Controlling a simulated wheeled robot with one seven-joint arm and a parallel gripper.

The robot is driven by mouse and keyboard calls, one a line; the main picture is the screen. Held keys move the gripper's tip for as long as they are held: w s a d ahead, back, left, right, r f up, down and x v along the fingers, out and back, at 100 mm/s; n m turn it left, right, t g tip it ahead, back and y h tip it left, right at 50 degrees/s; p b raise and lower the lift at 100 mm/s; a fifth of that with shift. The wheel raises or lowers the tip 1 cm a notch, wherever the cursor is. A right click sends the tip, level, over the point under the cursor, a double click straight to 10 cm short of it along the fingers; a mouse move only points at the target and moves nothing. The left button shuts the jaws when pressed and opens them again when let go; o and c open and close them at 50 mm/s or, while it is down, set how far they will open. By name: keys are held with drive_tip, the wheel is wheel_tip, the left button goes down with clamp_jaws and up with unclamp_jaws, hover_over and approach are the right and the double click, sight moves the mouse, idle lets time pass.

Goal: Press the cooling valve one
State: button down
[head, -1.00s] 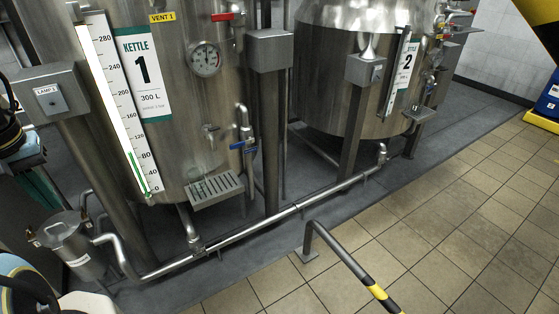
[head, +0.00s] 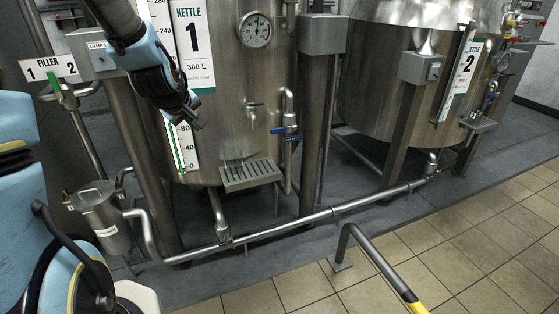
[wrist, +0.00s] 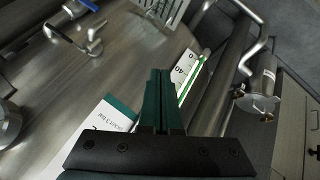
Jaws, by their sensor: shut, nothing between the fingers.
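Kettle 1 (head: 225,60) is a steel tank with a green and white number sign. A blue-handled valve (head: 284,130) sits on a thin pipe at its lower right; I cannot read a label naming it as cooling valve one. A blue handle also shows at the top left edge of the wrist view (wrist: 90,5). My gripper (head: 192,118) hangs in front of the kettle's level gauge, left of and apart from the blue handle. In the wrist view its green fingers (wrist: 160,88) are together and empty, with the gauge strip behind them.
A slotted drip tray (head: 250,174) juts out below the kettle's tap. A low steel pipe (head: 280,224) runs along the floor, and a black and yellow rail (head: 375,258) stands in front. Kettle 2 (head: 385,85) is to the right. Tiled floor (head: 480,225) is free at right.

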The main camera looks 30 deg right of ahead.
drive_tip(key=w+d+f+n+t+h+b, duration=0.1)
drive_tip(key=d+f+n+t+h+b, duration=0.1)
drive_tip(key=d+f+n+b, duration=0.5)
drive_tip(key=w+d+f+n+t+h+b, duration=0.1)
drive_tip(key=d+t+h+b, duration=0.3)
drive_tip(key=d, duration=0.7)
drive_tip(key=w+d+f+n+t+h+b, duration=0.1)
drive_tip(key=w+d+f+n+b, duration=0.1)
drive_tip(key=d+f+n+b, duration=0.5)
drive_tip(key=n+t+y+b, duration=0.8)
drive_tip(key=n+b, duration=0.4)
drive_tip(key=n, duration=0.5)
approach(284, 130)
drive_tip(key=shift+g+y, duration=0.3)
drive_tip(key=shift+g, duration=0.4)
drive_tip(key=s+a+f, duration=0.2)
drive_tip(key=shift+a, duration=0.4)
drive_tip(key=b+x, duration=0.2)
drive_tip(key=x, duration=0.8)
drive_tip(key=shift+b, duration=0.3)
